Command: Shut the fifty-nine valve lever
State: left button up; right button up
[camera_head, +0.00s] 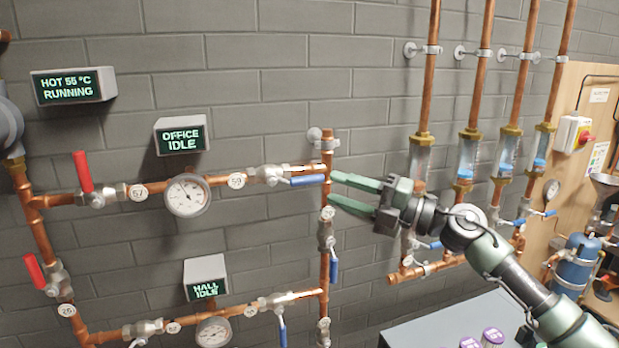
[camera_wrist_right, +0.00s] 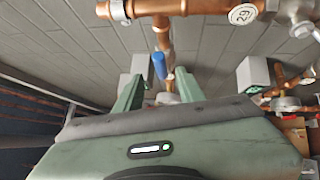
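The 59 tag (camera_head: 236,181) hangs on the upper copper pipe beside a silver valve (camera_head: 267,174). Its blue lever (camera_head: 308,180) points right, roughly along the pipe. My right gripper (camera_head: 334,188) is open and empty, just right of the lever's tip. Its upper finger is close to that tip; I cannot tell whether they touch. In the right wrist view, both fingers of the right gripper (camera_wrist_right: 160,88) stand apart. A blue lever (camera_wrist_right: 159,66) shows beyond them; I cannot tell which valve it belongs to. My left gripper is not in view.
A vertical copper pipe (camera_head: 325,230) with another blue lever (camera_head: 334,264) stands behind the fingertips. A gauge (camera_head: 187,195) and a red lever (camera_head: 82,171) are to the left. Flow tubes (camera_head: 467,157) stand right. A grey surface (camera_head: 440,325) lies below my arm.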

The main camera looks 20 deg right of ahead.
aim_at(315, 181)
jog(key=p+x, duration=0.3)
jog(key=x, duration=0.3)
jog(key=shift+w+a, duration=0.2)
jog(key=shift+w, duration=0.05)
jog(key=shift+w+a, duration=0.25)
jog(key=shift+a, duration=0.1)
jog(key=shift+c, duration=0.3)
grip_shut()
jog(key=shift+f, duration=0.1)
dwell(0.5)
